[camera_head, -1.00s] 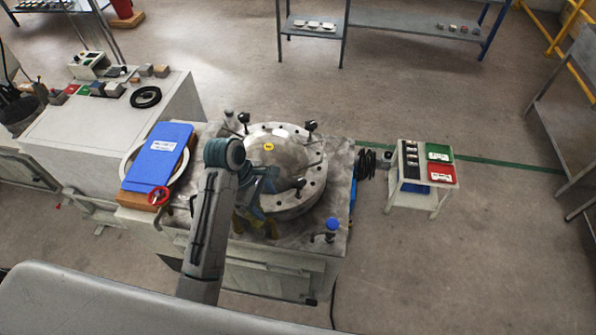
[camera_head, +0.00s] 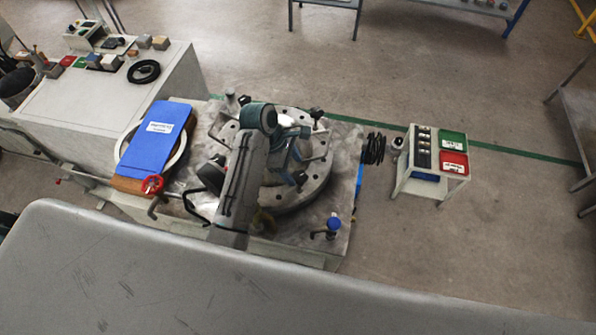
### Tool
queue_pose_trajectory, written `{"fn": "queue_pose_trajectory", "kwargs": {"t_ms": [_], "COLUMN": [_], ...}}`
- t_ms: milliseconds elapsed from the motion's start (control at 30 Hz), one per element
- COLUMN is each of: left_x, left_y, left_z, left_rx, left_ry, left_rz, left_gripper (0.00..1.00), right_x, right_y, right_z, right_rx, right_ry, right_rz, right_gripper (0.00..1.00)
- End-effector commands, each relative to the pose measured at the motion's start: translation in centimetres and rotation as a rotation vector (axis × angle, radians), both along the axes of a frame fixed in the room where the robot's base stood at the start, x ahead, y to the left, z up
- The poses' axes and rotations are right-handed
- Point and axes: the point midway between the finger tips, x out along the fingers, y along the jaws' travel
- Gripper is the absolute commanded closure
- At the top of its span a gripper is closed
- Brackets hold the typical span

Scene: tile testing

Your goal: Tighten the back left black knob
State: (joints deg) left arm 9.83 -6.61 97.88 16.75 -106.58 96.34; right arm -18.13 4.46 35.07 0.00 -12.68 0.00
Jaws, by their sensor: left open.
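The round metal fixture (camera_head: 318,190) has a flanged rim with black knobs. The back left black knob (camera_head: 245,99) shows at the rim's back left edge, just behind my left arm. The back right knob (camera_head: 316,113) and the front right knob (camera_head: 300,179) also show. My left gripper (camera_head: 292,155) is open and empty above the dome, right of the back left knob and apart from it. My arm hides the fixture's left part, so the front left knob cannot be made out clearly. My right gripper is not in view.
A blue binder (camera_head: 158,137) and a red handwheel (camera_head: 153,184) are left of the fixture. A blue-topped knob (camera_head: 333,223) stands at the front right of the machine table. A small cart (camera_head: 421,178) with green and red bins stands to the right, with open floor beyond.

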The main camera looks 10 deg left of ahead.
Motion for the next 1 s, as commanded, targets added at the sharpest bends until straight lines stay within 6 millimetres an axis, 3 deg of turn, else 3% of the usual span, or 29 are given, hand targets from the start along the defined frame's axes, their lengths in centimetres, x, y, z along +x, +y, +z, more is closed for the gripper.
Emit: {"fn": "queue_pose_trajectory", "kwargs": {"t_ms": [200,333,600,667,833,1000], "left_x": [0.0,0.0,0.0,0.0,0.0,0.0], "left_y": [-1.2,-1.5,-1.5,-1.5,-1.5,-1.5], "left_z": [-2.7,-3.6,-3.8,-3.8,-3.7,-3.7], "left_rx": [0.0,0.001,0.002,0.001,0.001,0.001], "left_ry": [0.002,0.001,0.0,0.0,-0.001,-0.001], "left_rz": [0.0,0.0,-0.001,-0.001,-0.001,-0.004], "left_gripper": [0.39,0.39,0.39,0.47,0.8,0.84], "right_x": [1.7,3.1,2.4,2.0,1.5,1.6], "right_y": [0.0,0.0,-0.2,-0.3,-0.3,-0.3], "right_z": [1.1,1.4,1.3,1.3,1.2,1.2], "right_rx": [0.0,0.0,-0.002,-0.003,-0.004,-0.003], "right_ry": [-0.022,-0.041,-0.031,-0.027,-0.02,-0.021], "right_rz": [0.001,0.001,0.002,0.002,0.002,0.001], "right_gripper": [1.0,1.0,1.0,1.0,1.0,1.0]}}
